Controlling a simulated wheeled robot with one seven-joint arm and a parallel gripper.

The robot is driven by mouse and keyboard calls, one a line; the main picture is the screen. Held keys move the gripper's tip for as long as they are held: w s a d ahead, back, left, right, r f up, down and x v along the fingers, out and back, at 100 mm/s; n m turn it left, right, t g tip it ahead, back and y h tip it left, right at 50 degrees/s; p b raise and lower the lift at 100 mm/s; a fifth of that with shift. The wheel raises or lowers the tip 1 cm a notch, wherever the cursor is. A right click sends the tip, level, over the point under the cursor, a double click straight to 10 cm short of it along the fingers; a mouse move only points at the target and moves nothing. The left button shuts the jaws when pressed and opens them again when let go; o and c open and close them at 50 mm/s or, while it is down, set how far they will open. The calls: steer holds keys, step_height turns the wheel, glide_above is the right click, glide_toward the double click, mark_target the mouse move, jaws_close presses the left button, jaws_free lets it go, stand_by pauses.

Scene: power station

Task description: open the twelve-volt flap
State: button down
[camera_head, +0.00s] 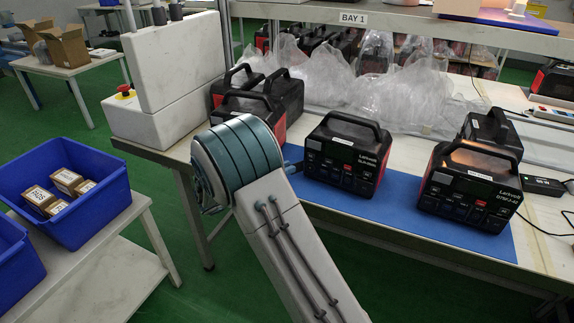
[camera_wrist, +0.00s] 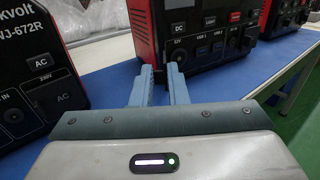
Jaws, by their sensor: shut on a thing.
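The black and red power station (camera_head: 345,152) stands on the blue mat, its handle upright. In the wrist view its front (camera_wrist: 208,33) shows DC and Light buttons above a row of ports. A small dark twelve-volt flap (camera_wrist: 179,57) sits low on that front, at the fingertips. My gripper (camera_wrist: 161,68) reaches the lower front with its two blue-grey fingers, a narrow gap between them. It is shut on the flap, which the fingers partly hide. I cannot tell how far the flap is swung. In the head view my gripper (camera_head: 291,167) is at the station's left side, mostly hidden by my wrist.
Another station (camera_wrist: 35,75) stands close left in the wrist view. A further station (camera_head: 470,185) stands at the right on the blue mat (camera_head: 400,206). Clear plastic bags (camera_head: 345,85) lie behind. A blue bin (camera_head: 75,222) with small boxes is at the left.

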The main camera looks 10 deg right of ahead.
steer(key=shift+w+m+g+h+p, duration=0.2)
steer(key=shift+w+m+g+p, duration=0.15)
steer(key=shift+m+g, duration=0.35)
steer(key=shift+w+m+g+h+p, duration=0.25)
steer(key=shift+m+g+p, duration=0.2)
steer(key=shift+g, duration=0.6)
steer(key=shift+w+m+g+h+p, duration=0.15)
steer(key=shift+w+m+g+p, duration=0.2)
steer(key=shift+m+g, duration=0.35)
steer(key=shift+g, duration=0.25)
steer(key=c, duration=1.5)
jaws_free()
steer(key=shift+a, duration=0.15)
steer(key=a, duration=1.3)
steer(key=shift+s+a, duration=0.25)
steer(key=shift+s, duration=0.1)
